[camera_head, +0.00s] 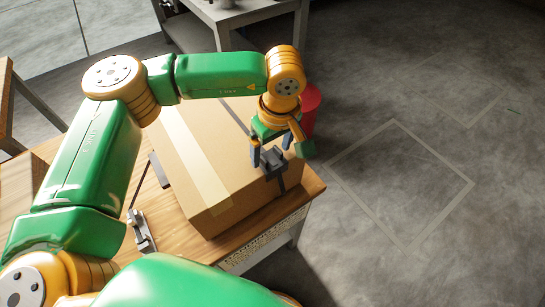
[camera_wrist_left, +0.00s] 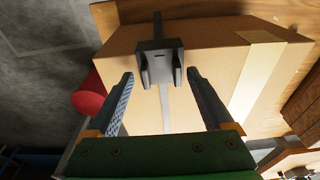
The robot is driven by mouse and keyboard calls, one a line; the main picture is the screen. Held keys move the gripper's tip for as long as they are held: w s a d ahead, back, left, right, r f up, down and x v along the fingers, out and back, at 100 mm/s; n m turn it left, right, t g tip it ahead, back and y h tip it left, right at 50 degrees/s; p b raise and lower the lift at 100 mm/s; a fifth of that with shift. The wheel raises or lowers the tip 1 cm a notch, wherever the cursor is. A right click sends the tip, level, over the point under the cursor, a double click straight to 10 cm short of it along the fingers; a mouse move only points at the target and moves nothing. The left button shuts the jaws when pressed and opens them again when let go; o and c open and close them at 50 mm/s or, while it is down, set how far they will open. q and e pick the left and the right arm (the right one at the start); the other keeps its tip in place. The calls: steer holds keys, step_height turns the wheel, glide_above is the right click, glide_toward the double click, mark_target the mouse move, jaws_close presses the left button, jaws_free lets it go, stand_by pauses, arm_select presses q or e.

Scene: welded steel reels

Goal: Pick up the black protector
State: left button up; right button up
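The black protector (camera_head: 272,162) sits on the upper edge of the cardboard box (camera_head: 225,208), at the side near the table's right end. A dark strap runs across the box to it. In the left wrist view the protector (camera_wrist_left: 160,63) is a dark block with two prongs facing the gripper. My left gripper (camera_head: 268,155) is above that edge. In the wrist view its fingers (camera_wrist_left: 160,76) are open, one on each side of the protector, with visible gaps. My right gripper is not in view.
The box stands on a wooden table (camera_head: 174,229). A metal tool (camera_head: 142,232) lies on the table left of the box. A red cylinder (camera_head: 310,99) stands behind the box. A grey bench (camera_head: 228,14) is at the back. The floor on the right is clear.

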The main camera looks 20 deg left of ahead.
mark_target(271, 161)
arm_select(q)
steer(key=shift+s+r, duration=0.15)
steer(key=shift+s, duration=0.15)
steer(key=c, duration=1.1)
steer(key=shift+w, duration=0.15)
steer(key=shift+c, duration=0.2)
step_height(271, 161, up, 10)
steer(key=b, duration=0.1)
